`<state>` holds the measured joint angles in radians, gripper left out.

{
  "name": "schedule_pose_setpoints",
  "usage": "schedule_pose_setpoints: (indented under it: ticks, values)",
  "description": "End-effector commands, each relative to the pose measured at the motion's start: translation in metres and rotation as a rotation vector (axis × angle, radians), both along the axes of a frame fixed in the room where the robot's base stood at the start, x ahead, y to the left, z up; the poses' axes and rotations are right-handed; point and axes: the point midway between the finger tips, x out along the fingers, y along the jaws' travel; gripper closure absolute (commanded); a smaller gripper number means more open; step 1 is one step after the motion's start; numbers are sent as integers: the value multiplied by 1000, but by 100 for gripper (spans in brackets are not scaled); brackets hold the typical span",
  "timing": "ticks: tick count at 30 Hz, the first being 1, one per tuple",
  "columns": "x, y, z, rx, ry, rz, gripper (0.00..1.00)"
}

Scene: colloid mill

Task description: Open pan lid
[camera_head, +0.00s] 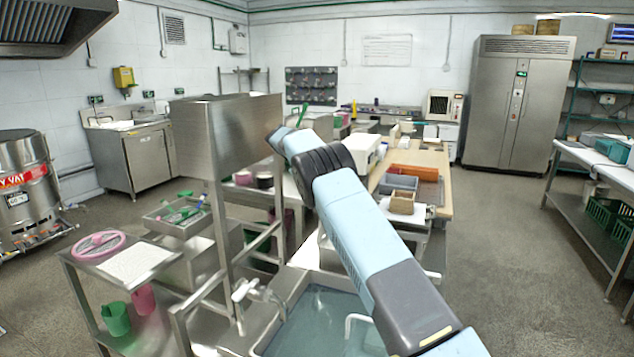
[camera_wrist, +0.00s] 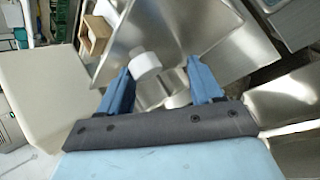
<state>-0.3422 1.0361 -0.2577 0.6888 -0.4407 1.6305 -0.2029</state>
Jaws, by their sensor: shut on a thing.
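My gripper (camera_wrist: 160,66) shows in the wrist view with its two blue fingers apart, shut on a pale round knob (camera_wrist: 146,66) between them. A flat, bright steel panel (camera_wrist: 165,25) lies just beyond the knob and looks like the pan lid; it is tilted in this view. A second pale round piece (camera_wrist: 180,99) sits lower between the fingers. I cannot tell whether the lid is lifted from the pan. In the head view my arm reaches behind a tall steel box, which hides my gripper and the lid.
The tall steel box (camera_head: 222,135) stands close to my arm, over a steel frame. A sink (camera_head: 323,318) with a tap lies below the arm. A wooden-topped bench (camera_head: 437,165) with trays is beyond. Open floor (camera_head: 500,250) lies to the right.

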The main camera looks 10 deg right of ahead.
Motion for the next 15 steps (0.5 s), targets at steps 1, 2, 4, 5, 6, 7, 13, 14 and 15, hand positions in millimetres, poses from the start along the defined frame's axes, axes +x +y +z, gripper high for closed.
schedule_pose_setpoints:
  ticks: [1,2,4,5,6,7,13,14,15]
  values:
    - [0,0,-2,2,3,0,42]
    - [0,0,-2,1,2,0,42]
    - [0,-1,-1,1,0,0,42]
    - [0,-1,0,1,0,-1,42]
    - [0,-1,0,0,-1,-1,42]
    - [0,-1,0,0,-2,-1,42]
    - [1,-2,3,-1,-5,-1,42]
    - [1,-2,3,-1,-5,-1,42]
    - [1,-2,3,-1,-6,-2,42]
